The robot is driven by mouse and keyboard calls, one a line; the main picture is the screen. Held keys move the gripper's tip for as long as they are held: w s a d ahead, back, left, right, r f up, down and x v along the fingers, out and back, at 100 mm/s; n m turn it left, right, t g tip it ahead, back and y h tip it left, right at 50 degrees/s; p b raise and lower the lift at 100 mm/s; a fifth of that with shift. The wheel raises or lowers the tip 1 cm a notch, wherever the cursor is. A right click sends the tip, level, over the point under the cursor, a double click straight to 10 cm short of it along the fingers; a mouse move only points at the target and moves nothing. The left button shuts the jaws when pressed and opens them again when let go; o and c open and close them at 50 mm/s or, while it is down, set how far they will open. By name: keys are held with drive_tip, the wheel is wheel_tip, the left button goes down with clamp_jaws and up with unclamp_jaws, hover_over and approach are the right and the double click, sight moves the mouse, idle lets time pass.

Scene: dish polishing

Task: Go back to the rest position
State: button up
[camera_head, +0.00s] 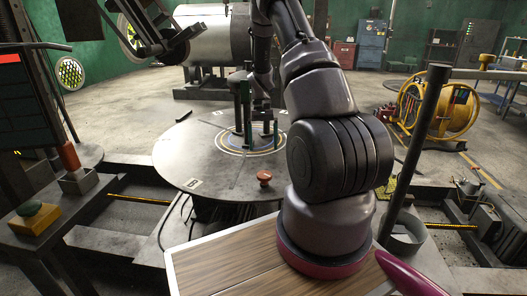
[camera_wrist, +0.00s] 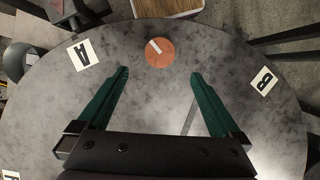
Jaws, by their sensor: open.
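My gripper (camera_wrist: 158,88) is open and empty in the wrist view, its two green fingers spread over the grey round table (camera_wrist: 255,125). In the head view my gripper (camera_head: 258,120) is above the middle of the round table (camera_head: 195,160), over its ringed centre mark, partly hidden by my arm. A red-brown round knob (camera_wrist: 160,52) lies beyond the fingertips in the wrist view, apart from them. It stands near the table's front edge in the head view (camera_head: 264,177).
Cards marked A (camera_wrist: 83,55) and B (camera_wrist: 262,81) lie on the table. A yellow reel (camera_head: 425,108) stands at the right and a large metal cylinder (camera_head: 212,38) behind. A yellow box with a green button (camera_head: 35,216) stands at the left.

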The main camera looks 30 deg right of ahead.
idle(0.4)
drive_tip(key=s+a+r+t, duration=0.2)
drive_tip(key=a+r, duration=0.1)
drive_tip(key=r, duration=0.5)
drive_tip(key=s+a+r+t, duration=0.2)
drive_tip(key=a+r, duration=0.1)
drive_tip(key=r, duration=0.6)
drive_tip(key=s+a+r+t, duration=0.2)
drive_tip(key=a+r, duration=0.1)
drive_tip(key=r, duration=0.5)
drive_tip(key=s+a+r+t, duration=0.2)
drive_tip(key=s+r, duration=0.3)
drive_tip(key=s, duration=0.3)
drive_tip(key=s+a+r+t, duration=0.3)
drive_tip(key=s+r, duration=0.3)
drive_tip(key=s, duration=0.3)
drive_tip(key=shift+s+a, duration=0.2)
drive_tip(key=shift+a, duration=0.3)
drive_tip(key=shift+c, duration=0.3)
